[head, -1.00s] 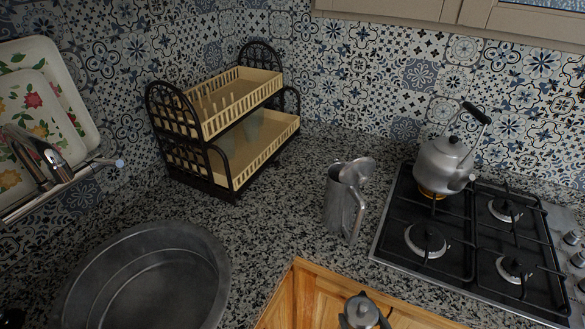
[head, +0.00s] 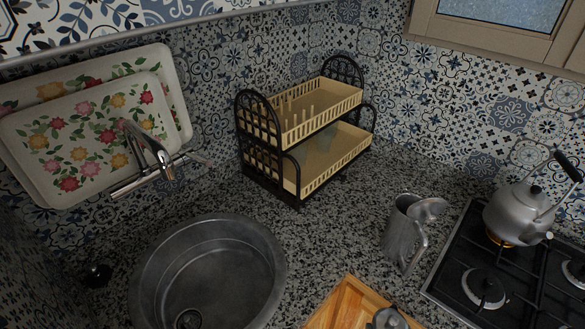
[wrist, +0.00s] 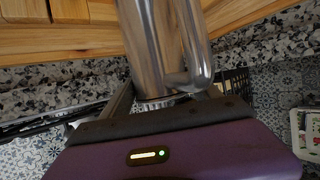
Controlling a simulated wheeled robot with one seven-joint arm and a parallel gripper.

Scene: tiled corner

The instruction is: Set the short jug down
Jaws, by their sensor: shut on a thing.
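My gripper (wrist: 172,98) is shut on a shiny metal jug (wrist: 145,45) in the wrist view. The jug's curved handle (wrist: 196,45) runs along its right side, and its upper part runs out of the picture's top edge. In the head view a grey metal top with a knob (head: 387,319) shows at the bottom edge, in front of the wooden cabinet; I cannot tell whether it is the held jug. Another metal jug (head: 400,235) stands upright on the speckled counter (head: 345,245), apart from my gripper, with its handle toward the lower right.
A two-tier dish rack (head: 310,125) stands at the back corner. A round sink (head: 268,265) lies at the lower left, below a tap (head: 150,150) and floral trays (head: 90,140). A kettle (head: 520,212) sits on the stove (head: 460,265) at right. Counter between rack and cabinet is clear.

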